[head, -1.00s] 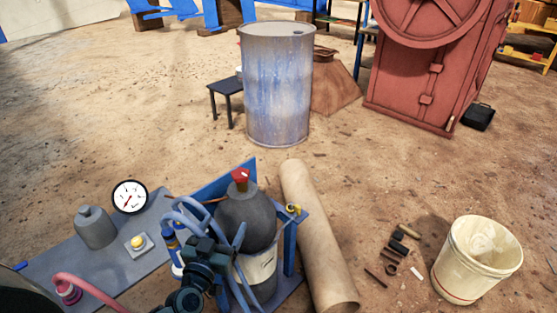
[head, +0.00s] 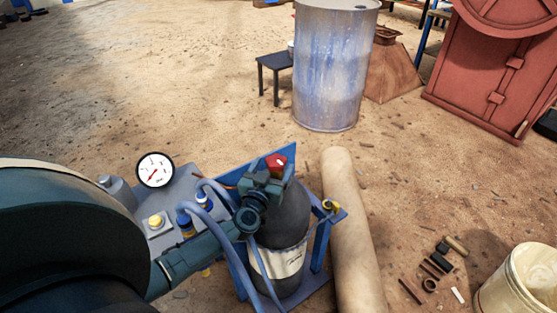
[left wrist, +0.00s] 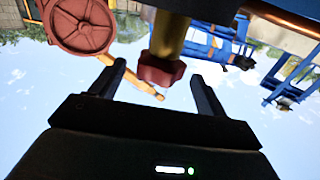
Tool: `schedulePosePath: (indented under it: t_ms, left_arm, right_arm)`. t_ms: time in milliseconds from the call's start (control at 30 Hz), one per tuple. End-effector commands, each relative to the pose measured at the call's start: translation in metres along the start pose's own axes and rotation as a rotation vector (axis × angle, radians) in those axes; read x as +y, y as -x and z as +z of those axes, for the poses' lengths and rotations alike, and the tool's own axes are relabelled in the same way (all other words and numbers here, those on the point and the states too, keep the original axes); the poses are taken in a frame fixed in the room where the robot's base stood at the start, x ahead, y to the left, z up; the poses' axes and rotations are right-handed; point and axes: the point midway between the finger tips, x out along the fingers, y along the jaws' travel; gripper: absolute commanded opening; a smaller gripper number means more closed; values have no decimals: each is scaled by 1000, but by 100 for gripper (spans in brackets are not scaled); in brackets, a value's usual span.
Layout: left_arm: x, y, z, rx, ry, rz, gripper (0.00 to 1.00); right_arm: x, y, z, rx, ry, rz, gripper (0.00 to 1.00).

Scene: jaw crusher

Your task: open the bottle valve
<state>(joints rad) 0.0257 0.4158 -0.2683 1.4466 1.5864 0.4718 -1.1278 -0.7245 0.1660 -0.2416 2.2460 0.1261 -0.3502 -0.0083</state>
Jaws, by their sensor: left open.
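The bottle is a dark grey gas cylinder (head: 288,215) with a pale label, upright in a blue frame. Its red valve knob (head: 277,163) is on top, partly hidden by my left gripper (head: 264,180). In the left wrist view the red knob (left wrist: 160,70) shows between the two spread fingers of my left gripper (left wrist: 156,74), near their tips. The fingers are open and a gap shows on each side of the knob. I cannot tell how deep it sits between them. My right gripper is not in view.
A pressure gauge (head: 155,170) and a yellow button (head: 156,221) stand left of the bottle, close to my arm. Blue hoses (head: 187,212) run beside it. A cardboard tube (head: 352,225) lies to the right. A drum (head: 333,70) stands behind, with open floor between.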

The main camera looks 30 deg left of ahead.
Motion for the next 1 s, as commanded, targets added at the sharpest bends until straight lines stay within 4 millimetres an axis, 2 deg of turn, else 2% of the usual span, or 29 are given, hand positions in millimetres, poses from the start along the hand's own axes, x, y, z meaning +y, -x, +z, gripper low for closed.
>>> schedulePosePath:
  t_ms: [100, 300, 667, 1000]
  left_arm:
    - [0, -23, 2, 3, -1, -1, 75]
    - [0, -44, 1, 1, 0, 1, 75]
    - [0, -48, 0, -1, 0, 0, 75]
    - [0, -48, 0, -1, 0, 0, 48]
  right_arm:
    - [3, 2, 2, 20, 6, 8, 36]
    - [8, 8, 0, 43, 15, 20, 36]
    - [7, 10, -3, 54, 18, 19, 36]
    - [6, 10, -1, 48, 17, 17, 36]
